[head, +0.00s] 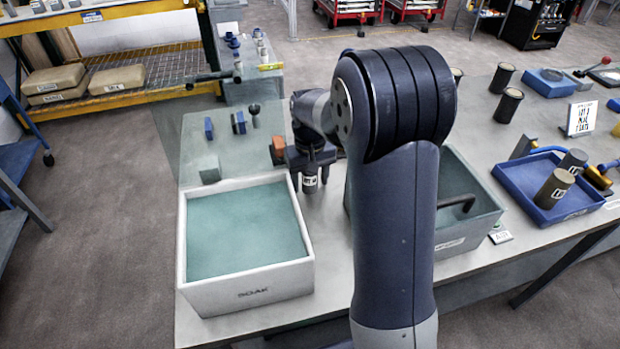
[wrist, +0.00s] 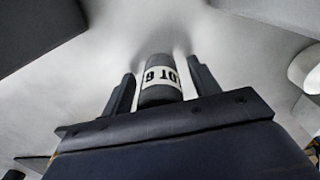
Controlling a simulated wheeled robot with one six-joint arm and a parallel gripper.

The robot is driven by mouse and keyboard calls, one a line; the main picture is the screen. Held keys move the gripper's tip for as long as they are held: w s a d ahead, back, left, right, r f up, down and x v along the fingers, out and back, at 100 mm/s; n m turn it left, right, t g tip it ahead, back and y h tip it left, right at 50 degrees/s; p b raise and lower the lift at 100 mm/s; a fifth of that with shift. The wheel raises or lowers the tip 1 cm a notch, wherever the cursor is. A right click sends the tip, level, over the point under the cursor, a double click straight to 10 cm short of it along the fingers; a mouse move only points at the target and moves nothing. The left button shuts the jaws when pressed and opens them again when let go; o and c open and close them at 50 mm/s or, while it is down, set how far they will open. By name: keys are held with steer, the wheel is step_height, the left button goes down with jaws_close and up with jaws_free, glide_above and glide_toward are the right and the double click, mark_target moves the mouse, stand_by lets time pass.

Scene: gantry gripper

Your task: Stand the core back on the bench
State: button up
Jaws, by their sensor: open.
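A dark cylindrical core (head: 310,184) with a white label stands upright on the grey bench (head: 335,235), just right of the white SOAK tank (head: 250,281). In the wrist view the core (wrist: 160,92) is between my two fingers, its label upside down and partly readable. My gripper (head: 311,172) points down over the core; in the wrist view my gripper (wrist: 162,80) is open, with a finger on each side and narrow gaps beside the core. The core's foot is hard to make out.
The tank holds teal liquid. A grey bin (head: 470,226) with a dark bent handle stands right, partly behind my arm. Farther right, a blue tray (head: 520,193) holds dark cores. Small blue blocks (head: 239,122) and a grey-green block (head: 209,170) stand behind the tank.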

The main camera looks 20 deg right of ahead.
steer(key=shift+r, duration=0.15)
step_height(320, 180, up, 12)
steer(key=shift+r, duration=0.1)
stand_by(0.4)
steer(key=shift+c, duration=0.2)
stand_by(1.0)
